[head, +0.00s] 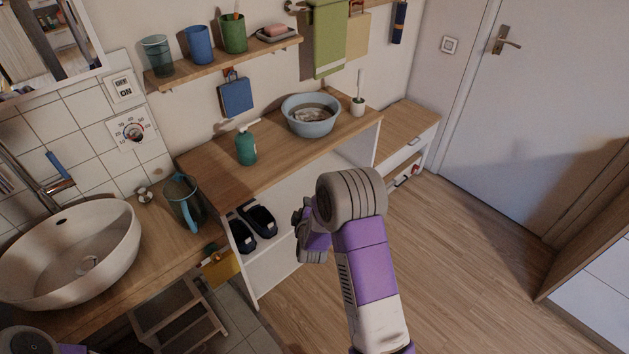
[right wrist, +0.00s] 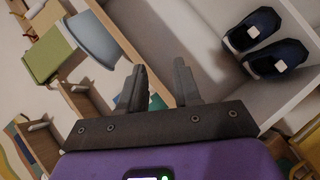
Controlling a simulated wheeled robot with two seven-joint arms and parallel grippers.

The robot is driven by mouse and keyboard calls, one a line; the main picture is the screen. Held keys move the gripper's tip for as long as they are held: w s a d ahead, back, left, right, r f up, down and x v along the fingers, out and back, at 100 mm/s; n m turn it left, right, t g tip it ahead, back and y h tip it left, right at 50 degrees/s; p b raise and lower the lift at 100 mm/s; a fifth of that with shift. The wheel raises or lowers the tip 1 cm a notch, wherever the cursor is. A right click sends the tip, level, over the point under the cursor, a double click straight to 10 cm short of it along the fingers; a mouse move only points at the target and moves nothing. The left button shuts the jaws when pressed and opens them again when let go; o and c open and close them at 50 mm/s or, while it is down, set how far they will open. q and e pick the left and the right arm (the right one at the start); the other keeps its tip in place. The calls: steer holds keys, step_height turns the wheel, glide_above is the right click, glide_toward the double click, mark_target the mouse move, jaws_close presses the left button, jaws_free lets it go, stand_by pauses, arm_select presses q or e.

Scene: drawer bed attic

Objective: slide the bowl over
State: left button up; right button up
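The light blue bowl (head: 311,115) sits upright on the wooden counter top, toward its right end against the wall, with something greyish inside. My right gripper (head: 301,217) is in front of the counter, below and apart from the bowl, and partly hidden by my own wrist in the head view. In the right wrist view my right gripper (right wrist: 159,66) has its two fingers apart with nothing held between them. A pale blue shape (right wrist: 95,40) at upper left there may be the bowl. Only a bit of my left arm shows at the head view's lower left corner; its gripper is out of sight.
A green soap dispenser (head: 246,147) stands left of the bowl, and a white brush holder (head: 358,105) close right. A shelf with cups (head: 225,62) and a hanging green towel (head: 328,40) are above. Dark slippers (head: 258,222) lie under the counter. Bare counter lies between dispenser and bowl.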

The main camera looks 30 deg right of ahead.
steer(key=s+a+f+m+g+y+p, duration=0.1)
steer(key=s+a+f+m+g+y, duration=0.45)
steer(key=s+a+f, duration=0.7)
arm_select(q)
steer(key=shift+s+r+p, duration=0.1)
steer(key=shift+r+p, duration=0.25)
steer(key=shift+r, duration=0.6)
arm_select(e)
steer(key=s+a+f+m+g+y, duration=0.2)
steer(key=s+a, duration=0.3)
steer(key=s, duration=0.3)
steer(key=s+a+f+m+g+y, duration=0.1)
steer(key=s+a+m+g+y, duration=0.1)
steer(key=s, duration=0.6)
steer(key=a+m+g, duration=0.1)
steer(key=a+g, duration=0.1)
steer(key=a, duration=0.1)
steer(key=shift+a+f+y, duration=0.25)
steer(key=shift+f+y, duration=0.1)
arm_select(q)
steer(key=shift+c, duration=0.5)
arm_select(e)
steer(key=shift+m+g, duration=0.25)
arm_select(q)
steer(key=shift+s, duration=0.1)
arm_select(e)
steer(key=shift+s, duration=0.1)
